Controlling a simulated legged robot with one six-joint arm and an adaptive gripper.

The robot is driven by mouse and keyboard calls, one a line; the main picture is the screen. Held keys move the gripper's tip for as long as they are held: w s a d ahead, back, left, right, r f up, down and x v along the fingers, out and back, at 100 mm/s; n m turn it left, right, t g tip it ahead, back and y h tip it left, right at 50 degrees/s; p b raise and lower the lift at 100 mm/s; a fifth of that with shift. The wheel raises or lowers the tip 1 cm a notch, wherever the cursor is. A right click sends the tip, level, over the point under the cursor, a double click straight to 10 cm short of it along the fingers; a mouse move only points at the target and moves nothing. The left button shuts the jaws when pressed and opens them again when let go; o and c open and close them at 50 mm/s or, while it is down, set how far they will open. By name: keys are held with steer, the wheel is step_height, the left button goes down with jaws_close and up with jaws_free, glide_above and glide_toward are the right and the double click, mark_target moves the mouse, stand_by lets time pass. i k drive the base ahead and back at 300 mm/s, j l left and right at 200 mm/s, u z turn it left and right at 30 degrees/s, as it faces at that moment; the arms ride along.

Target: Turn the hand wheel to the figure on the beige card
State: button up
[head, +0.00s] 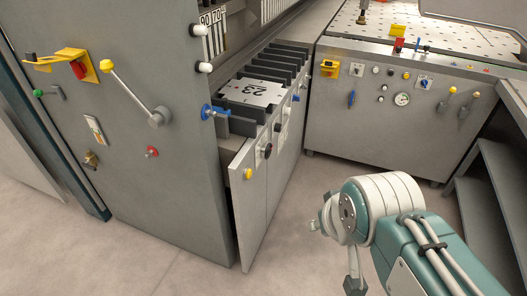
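A pale plate marked "23" (252,92) lies face up, tilted, at the front of a row of dark slots in the machine. A small cream plate (95,129) is fixed on the grey side panel; any writing on it is too small to read. A crank arm with a yellow knob (107,66) and grey hub (159,117) is on the same panel. A small blue handle (214,112) sits at the panel's right edge. I cannot tell for sure which of these is the hand wheel. My gripper (335,248) is at lower right, apart from all controls, largely hidden by my wrist; its opening is unclear.
A yellow bracket with a red part (72,63) sticks out at upper left. A hinged grey door (249,210) stands out below the slots. A control panel with a gauge (401,99) is at the back right, grey steps (490,205) at right. The floor between is clear.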

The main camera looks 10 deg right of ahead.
mark_target(267, 150)
steer(key=j+u, duration=0.15)
steer(key=u, duration=3.65)
steer(key=i+l, duration=0.15)
steer(key=l, duration=0.2)
steer(key=i+l+u, duration=0.1)
steer(key=l, duration=0.25)
steer(key=i+l, duration=0.2)
steer(key=l, duration=0.15)
steer(key=i+l, duration=0.15)
steer(key=l, duration=0.2)
steer(key=i+l+u, duration=0.1)
steer(key=l, duration=0.25)
steer(key=k+j, duration=0.75)
steer(key=k+j+z, duration=0.15)
steer(key=z, duration=0.25)
steer(key=k+z, duration=0.15)
steer(key=z, duration=0.25)
steer(key=k+j+z, duration=0.1)
steer(key=z, duration=0.3)
steer(key=l+z, duration=0.15)
steer(key=z, duration=1.35)
